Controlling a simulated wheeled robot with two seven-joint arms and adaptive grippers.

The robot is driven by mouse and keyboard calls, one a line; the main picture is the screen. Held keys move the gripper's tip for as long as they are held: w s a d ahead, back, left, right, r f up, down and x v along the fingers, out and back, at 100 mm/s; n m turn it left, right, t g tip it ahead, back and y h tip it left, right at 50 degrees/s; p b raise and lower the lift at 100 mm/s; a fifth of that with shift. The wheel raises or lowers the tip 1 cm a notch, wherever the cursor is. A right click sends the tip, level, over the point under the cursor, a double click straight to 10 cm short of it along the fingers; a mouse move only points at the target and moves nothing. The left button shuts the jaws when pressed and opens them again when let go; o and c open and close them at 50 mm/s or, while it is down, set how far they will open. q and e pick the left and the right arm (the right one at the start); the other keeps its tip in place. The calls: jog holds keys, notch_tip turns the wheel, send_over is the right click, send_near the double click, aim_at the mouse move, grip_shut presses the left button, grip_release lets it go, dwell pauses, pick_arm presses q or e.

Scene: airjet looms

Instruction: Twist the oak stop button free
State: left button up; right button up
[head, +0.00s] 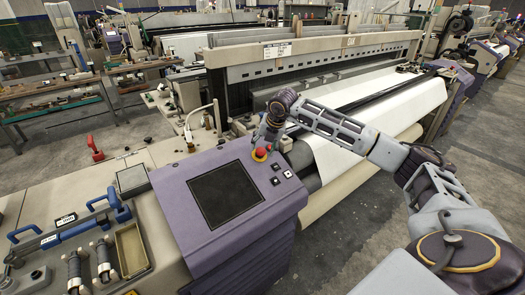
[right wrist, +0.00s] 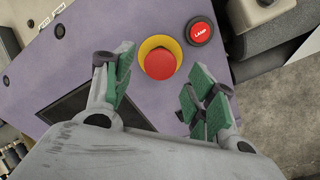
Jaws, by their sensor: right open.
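The stop button is a red mushroom head on a yellow ring, on the sloped purple panel. It shows in the head view (head: 260,154) just below my right gripper (head: 264,139), and in the right wrist view (right wrist: 160,63). In the wrist view my right gripper (right wrist: 162,72) is open, with green-padded fingers on either side of the button. No finger appears to touch it; how far the fingertips are above the panel is hard to tell. My left gripper is not in view.
A round red button marked LAMP (right wrist: 200,31) sits close beside the stop button. A dark screen (head: 225,194) and small black switches (head: 281,175) share the panel. The loom's white cloth roll (head: 335,145) lies to the right. A tool tray (head: 75,255) stands at left.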

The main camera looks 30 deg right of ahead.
aim_at(261, 152)
jog(key=shift+x, duration=1.05)
jog(key=shift+b, duration=0.3)
jog(key=shift+f, duration=0.1)
jog(key=shift+c, duration=0.5)
jog(key=c, duration=0.7)
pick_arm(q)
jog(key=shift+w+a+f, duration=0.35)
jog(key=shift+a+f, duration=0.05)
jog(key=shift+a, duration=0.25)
pick_arm(e)
jog(key=shift+c, duration=0.3)
